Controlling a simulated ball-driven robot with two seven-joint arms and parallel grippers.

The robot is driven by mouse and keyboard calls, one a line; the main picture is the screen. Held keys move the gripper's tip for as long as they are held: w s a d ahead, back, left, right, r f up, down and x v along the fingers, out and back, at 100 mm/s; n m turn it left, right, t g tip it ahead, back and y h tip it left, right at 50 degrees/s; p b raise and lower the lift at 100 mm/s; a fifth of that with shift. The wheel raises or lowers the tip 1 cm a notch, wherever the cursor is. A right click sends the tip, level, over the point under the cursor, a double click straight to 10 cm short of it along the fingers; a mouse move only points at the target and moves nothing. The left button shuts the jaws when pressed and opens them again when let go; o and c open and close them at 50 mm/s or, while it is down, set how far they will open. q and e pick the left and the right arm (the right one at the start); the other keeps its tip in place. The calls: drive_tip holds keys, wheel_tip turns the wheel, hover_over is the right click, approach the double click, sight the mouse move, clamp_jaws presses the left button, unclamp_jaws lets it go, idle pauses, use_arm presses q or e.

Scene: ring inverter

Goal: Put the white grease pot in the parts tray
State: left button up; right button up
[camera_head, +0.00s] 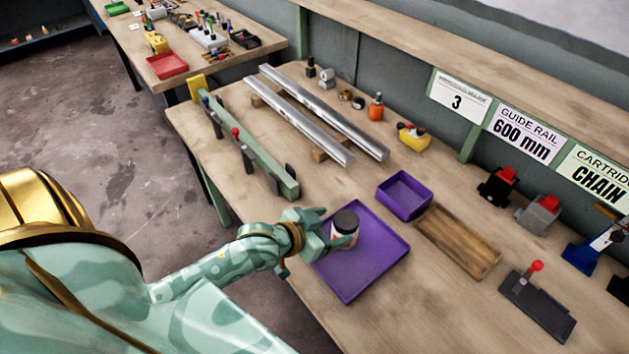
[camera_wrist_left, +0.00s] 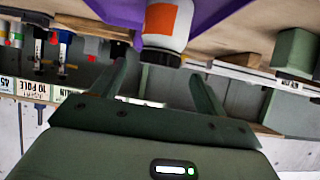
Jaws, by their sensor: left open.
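The white grease pot (camera_head: 345,238) has a black lid and stands upright over the flat purple tray (camera_head: 376,262), near its left side; its base is partly hidden by my gripper. In the left wrist view, which looks upside down, the pot (camera_wrist_left: 168,22) shows an orange label, with the purple tray (camera_wrist_left: 215,12) behind it. My left gripper (camera_head: 326,232) is beside the pot, at its left. In the wrist view its fingers (camera_wrist_left: 160,75) are spread, with the pot's dark lid just beyond and between the tips. My right gripper is not in view.
A small purple bin (camera_head: 404,195) and a wooden tray (camera_head: 457,241) stand right of the purple tray. A green rail fixture (camera_head: 250,150) and silver guide rails (camera_head: 310,115) lie behind. A dark stand with a red knob (camera_head: 537,303) is at right. The bench front right is clear.

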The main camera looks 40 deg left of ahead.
use_arm(q)
drive_tip(key=p+v, duration=0.1)
drive_tip(key=v, duration=0.5)
idle(0.3)
drive_tip(key=s+a+r+m+g+y, duration=0.2)
drive_tip(key=s+a+m+g+y, duration=0.25)
drive_tip(key=s+y, duration=0.45)
drive_tip(key=s+d+f+n+g+h, duration=0.1)
drive_tip(key=s+d+f+g+h, duration=0.15)
drive_tip(key=f, duration=1.05)
drive_tip(key=s+d+f+g+h, duration=0.15)
drive_tip(key=s+f, duration=0.25)
drive_tip(key=f, duration=1)
drive_tip(key=s+f+n+g+h, duration=0.1)
drive_tip(key=s+f+n+g, duration=0.1)
drive_tip(key=s+f, duration=1.1)
drive_tip(key=s+n, duration=0.1)
drive_tip(key=s, duration=0.2)
drive_tip(key=shift+s, duration=0.4)
